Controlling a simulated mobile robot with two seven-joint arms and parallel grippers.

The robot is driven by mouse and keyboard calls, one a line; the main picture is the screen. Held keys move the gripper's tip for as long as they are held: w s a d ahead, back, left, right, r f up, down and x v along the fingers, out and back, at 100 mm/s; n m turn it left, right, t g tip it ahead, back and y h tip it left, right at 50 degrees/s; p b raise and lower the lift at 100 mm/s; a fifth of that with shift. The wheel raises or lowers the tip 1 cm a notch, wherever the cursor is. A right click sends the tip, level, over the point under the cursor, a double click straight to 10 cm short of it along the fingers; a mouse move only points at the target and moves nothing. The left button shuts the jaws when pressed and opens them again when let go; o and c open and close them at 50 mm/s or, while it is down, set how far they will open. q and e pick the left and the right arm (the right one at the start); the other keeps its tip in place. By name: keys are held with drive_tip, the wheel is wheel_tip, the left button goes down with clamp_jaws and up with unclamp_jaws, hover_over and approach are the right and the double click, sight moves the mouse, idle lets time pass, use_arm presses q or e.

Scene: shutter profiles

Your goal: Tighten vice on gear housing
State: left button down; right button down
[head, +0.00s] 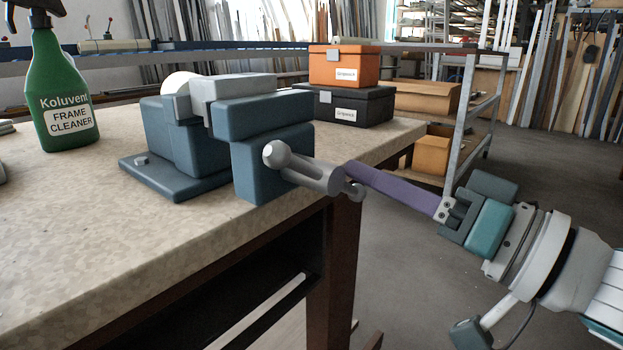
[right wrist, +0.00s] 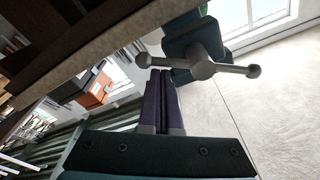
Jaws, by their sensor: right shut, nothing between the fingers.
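A blue-grey vice (head: 190,150) stands at the bench corner, with a lighter grey block (head: 238,88) on top at its jaws. A pale round piece (head: 180,83) shows partly behind the jaws; I cannot tell if it is the gear housing. The vice's grey ball-ended handle (head: 300,168) sticks out from its front; it also shows in the right wrist view (right wrist: 228,69). My right gripper (head: 352,170) is shut and empty, its purple fingertips close to one end of the handle. I cannot tell if they touch. My left gripper is not in view.
A green spray bottle (head: 60,90) stands on the workbench (head: 75,230) at the left. An orange box (head: 343,66) rests on a black case (head: 345,105) behind the vice. A metal shelf rack (head: 468,110) stands beyond the bench. The floor at the right is open.

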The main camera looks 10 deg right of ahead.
drive_tip(key=shift+s+f+m+p, duration=0.1)
drive_tip(key=shift+f+m+p, duration=0.3)
drive_tip(key=shift+m+p, duration=0.6)
idle(0.4)
